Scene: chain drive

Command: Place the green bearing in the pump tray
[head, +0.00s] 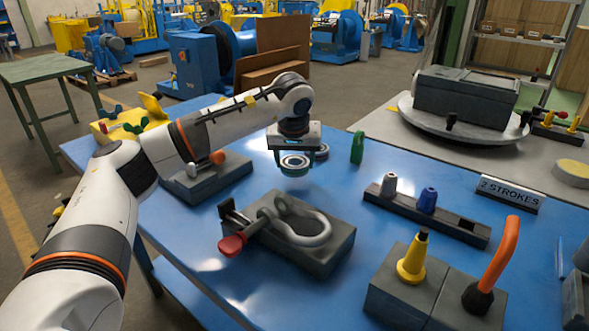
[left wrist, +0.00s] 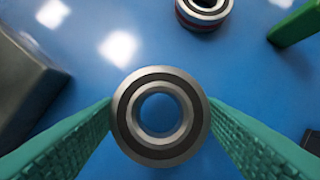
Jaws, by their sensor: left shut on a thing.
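My left gripper (head: 294,161) is shut on a ring-shaped bearing (left wrist: 160,80), steel grey with a dark seal and open bore. Its teal fingers press the bearing from both sides in the left wrist view. It is low over the blue table; I cannot tell whether it touches the table. The rim colour is hidden by the fingers, so I cannot confirm it is green. I cannot identify the pump tray. My right gripper is out of view.
A green upright piece (head: 357,147) stands right of the bearings. A grey block with a shackle (head: 300,228) is in front, and a dark rack (head: 428,213) is to the right. A grey box (head: 465,97) sits on a turntable (head: 425,123). Yellow parts (head: 140,118) are at the left.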

